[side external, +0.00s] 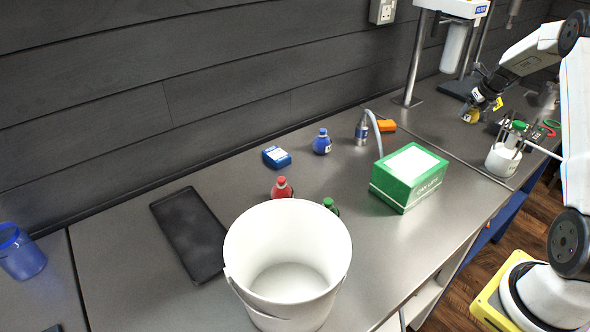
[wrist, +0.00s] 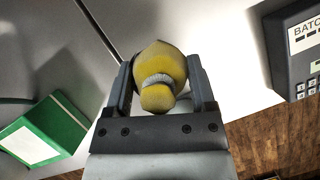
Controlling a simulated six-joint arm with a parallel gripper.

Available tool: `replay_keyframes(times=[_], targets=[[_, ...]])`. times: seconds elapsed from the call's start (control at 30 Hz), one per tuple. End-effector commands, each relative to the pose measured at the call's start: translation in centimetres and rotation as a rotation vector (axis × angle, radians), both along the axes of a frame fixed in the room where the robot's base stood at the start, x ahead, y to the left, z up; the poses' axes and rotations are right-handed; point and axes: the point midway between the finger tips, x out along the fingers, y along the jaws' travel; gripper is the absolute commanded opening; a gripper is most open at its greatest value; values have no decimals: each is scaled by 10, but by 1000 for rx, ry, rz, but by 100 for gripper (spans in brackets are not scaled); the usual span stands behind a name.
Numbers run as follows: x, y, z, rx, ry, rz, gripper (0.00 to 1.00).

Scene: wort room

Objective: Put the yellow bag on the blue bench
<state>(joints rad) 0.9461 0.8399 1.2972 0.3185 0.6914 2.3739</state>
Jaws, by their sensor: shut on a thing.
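My gripper (wrist: 160,95) is shut on a yellow rounded thing with a grey band around its neck, which fits the yellow bag (wrist: 158,64). In the side external view my gripper (side external: 472,112) holds the yellow bag (side external: 472,117) at the upper right, apparently above the grey worktop; its exact height is hard to tell. Blue panels (side external: 506,216) show under the worktop's front edge at right, the only blue seen on a bench. The bench tops look grey.
A white jar (side external: 502,160) stands near the right edge. A dark keypad device (wrist: 303,50) shows in the wrist view.

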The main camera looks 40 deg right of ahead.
Motion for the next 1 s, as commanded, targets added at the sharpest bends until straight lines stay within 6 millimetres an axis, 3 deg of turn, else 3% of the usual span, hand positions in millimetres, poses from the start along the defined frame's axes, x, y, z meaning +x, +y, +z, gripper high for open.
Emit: replay_keyframes(times=[0.3, 0.63, 1.0], targets=[[0, 1, -42, 2, 0, -1, 13], [0, 0, -50, 1, 0, 0, 13], [0, 0, -83, 0, 0, 0, 13]])
